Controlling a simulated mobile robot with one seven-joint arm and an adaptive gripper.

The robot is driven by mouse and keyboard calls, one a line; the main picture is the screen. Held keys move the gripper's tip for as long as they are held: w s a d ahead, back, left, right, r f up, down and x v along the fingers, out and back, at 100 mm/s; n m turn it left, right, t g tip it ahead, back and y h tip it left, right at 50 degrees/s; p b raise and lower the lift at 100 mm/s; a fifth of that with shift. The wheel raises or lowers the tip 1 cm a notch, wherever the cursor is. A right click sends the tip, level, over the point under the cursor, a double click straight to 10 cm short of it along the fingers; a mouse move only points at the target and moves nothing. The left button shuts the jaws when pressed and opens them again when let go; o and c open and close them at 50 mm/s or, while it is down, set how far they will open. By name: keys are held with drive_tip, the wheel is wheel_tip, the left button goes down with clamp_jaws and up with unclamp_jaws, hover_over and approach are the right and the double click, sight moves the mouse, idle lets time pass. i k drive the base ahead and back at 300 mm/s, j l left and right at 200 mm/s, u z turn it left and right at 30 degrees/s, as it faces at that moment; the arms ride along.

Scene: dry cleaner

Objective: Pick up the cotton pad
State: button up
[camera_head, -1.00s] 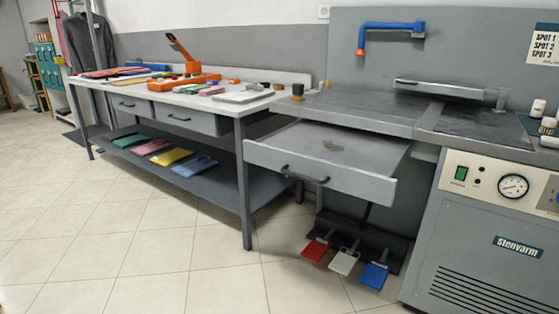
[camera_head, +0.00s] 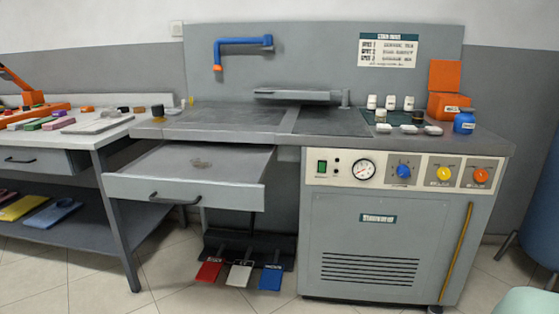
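Several small white flat pieces lie in a row at the front right of the spotting station's worktop, one of them at the middle (camera_head: 408,129). They may be pads, but they are too small for me to tell which is the cotton pad. A faint, dull flat thing (camera_head: 201,163) lies in the open drawer (camera_head: 185,191); I cannot tell what it is. My gripper is not in view.
Behind the white pieces stand white bottles (camera_head: 390,102), with a blue jar (camera_head: 464,121) and an orange box (camera_head: 446,103) to the right. The open drawer juts out above red, white and blue pedals (camera_head: 240,275). Tiled floor (camera_head: 190,299) lies clear in front.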

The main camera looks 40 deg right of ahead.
sight(433, 131)
drive_tip(key=z, duration=2.2)
drive_tip(key=i+l+u, duration=0.1)
drive_tip(key=i, duration=0.2)
